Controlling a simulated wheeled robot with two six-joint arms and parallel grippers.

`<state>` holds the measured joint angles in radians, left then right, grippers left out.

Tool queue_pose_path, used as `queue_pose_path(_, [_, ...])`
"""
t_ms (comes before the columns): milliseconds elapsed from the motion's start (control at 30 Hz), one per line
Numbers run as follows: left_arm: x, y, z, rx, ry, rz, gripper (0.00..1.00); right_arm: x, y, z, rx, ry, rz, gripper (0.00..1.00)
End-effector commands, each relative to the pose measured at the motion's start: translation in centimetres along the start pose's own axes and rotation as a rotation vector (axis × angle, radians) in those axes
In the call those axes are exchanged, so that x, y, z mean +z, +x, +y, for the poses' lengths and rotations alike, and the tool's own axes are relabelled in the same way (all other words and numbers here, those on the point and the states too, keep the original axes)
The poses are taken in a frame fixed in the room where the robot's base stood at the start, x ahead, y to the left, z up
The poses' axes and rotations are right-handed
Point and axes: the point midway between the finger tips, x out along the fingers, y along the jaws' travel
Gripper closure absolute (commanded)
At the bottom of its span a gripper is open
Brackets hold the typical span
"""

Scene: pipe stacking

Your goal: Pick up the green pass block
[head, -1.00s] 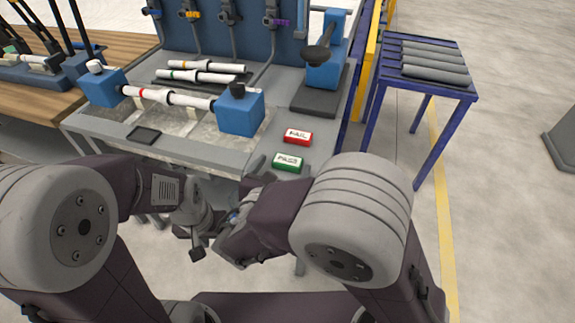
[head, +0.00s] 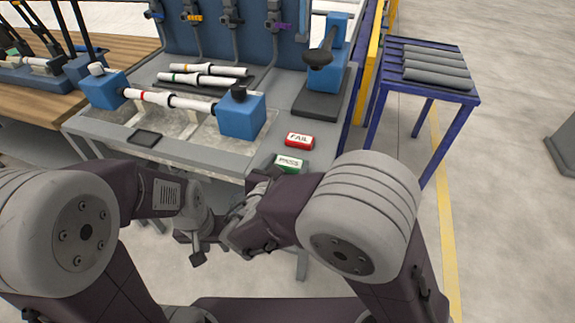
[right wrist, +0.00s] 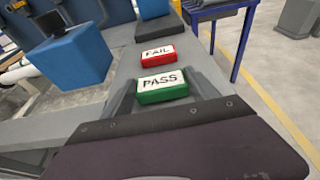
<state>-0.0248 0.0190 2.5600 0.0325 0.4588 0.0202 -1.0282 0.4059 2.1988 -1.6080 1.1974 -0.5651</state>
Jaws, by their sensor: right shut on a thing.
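The green PASS block (head: 290,163) lies at the front right corner of the grey workbench (head: 225,165), label up. It also shows in the right wrist view (right wrist: 163,87), between the two fingers of my right gripper (right wrist: 162,93). My right gripper is shut on the block. In the head view my right wrist and arm partly hide this gripper. I cannot tell whether the block is clear of the bench top. My left gripper (head: 196,255) hangs in front of the bench, away from the block; its fingers are not clear enough to judge.
A red FAIL block (head: 299,140) lies just behind the green block. A blue clamp block (head: 241,113) of the pipe fixture stands to the left, and a dark-based blue press (head: 322,95) behind. A blue table with grey pipes (head: 437,75) stands at the right.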

Motion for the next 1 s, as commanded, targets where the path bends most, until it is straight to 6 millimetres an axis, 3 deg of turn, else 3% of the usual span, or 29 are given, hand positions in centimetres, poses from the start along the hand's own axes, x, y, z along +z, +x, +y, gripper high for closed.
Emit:
queue_pose_path(167, [-0.2, -2.2, 0.0, 0.000, 0.000, 0.000, 0.65, 4.3, -1.3, 0.0, 0.002, 0.007, -0.002, 0.71])
queue_pose_path(400, [-0.7, -6.4, 0.1, 0.000, 0.000, 0.000, 0.65, 14.2, -4.4, 0.0, 0.002, 0.011, -0.002, 0.71])
queue_pose_path(600, [-0.9, -8.8, 0.2, 0.000, 0.000, 0.000, 0.65, 20.9, -6.5, 0.0, 0.002, 0.007, -0.001, 0.71])
queue_pose_path(800, [-1.1, -10.1, 0.2, 0.000, 0.000, 0.000, 0.65, 24.9, -7.7, 0.0, 0.001, 0.003, -0.001, 0.71])
queue_pose_path(1000, [-1.1, -10.4, 0.2, 0.000, 0.000, 0.000, 0.65, 26.1, -8.1, 0.0, 0.000, 0.002, 0.000, 0.71])
